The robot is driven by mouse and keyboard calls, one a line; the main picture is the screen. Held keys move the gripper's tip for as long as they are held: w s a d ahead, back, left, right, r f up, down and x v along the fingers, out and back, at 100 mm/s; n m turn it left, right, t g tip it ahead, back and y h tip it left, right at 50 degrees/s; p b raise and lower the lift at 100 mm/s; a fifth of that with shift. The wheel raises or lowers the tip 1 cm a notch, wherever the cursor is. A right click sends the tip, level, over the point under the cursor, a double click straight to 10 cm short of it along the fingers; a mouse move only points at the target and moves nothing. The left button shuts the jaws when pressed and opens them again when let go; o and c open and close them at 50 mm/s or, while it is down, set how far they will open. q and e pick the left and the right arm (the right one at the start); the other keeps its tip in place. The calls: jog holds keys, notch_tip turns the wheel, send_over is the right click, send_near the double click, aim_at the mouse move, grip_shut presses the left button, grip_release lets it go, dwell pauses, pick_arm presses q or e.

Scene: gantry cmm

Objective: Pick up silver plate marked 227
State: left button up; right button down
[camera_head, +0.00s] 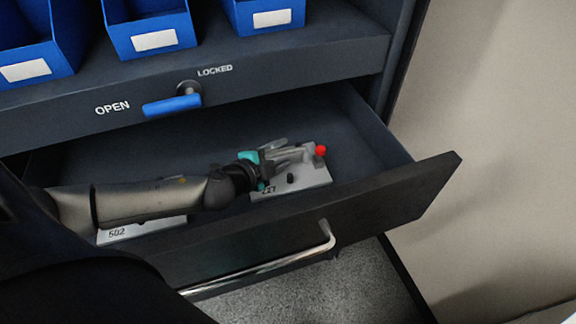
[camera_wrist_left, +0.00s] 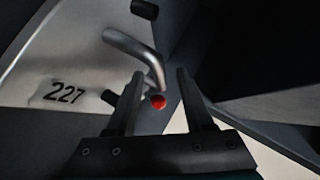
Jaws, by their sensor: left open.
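The silver plate marked 227 (camera_head: 308,177) lies in the open drawer, near its front wall. In the left wrist view the plate (camera_wrist_left: 82,62) fills the upper left, with its black number showing. A bent silver handle (camera_wrist_left: 135,50) rises from it, and a red ball (camera_head: 320,150) shows near it. My left gripper (camera_head: 296,149) is over the plate, open. In the wrist view its two fingers (camera_wrist_left: 160,74) stand apart, with the handle's bent end and the red ball (camera_wrist_left: 158,102) between them in the picture. I cannot tell whether they touch. My right gripper is not in view.
A second silver plate marked 502 (camera_head: 140,229) lies in the drawer at left, partly hidden by my left arm. The drawer front (camera_head: 400,205) has a metal bar handle (camera_head: 270,266). A blue lever (camera_head: 172,106) sits above, between OPEN and LOCKED. Blue bins (camera_head: 150,30) stand on top.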

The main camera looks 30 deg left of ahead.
pick_arm(q)
jog(key=shift+x, duration=0.8)
jog(key=shift+c, duration=0.3)
jog(key=shift+s, duration=0.1)
grip_shut()
dwell(0.4)
jog(key=shift+r, duration=0.1)
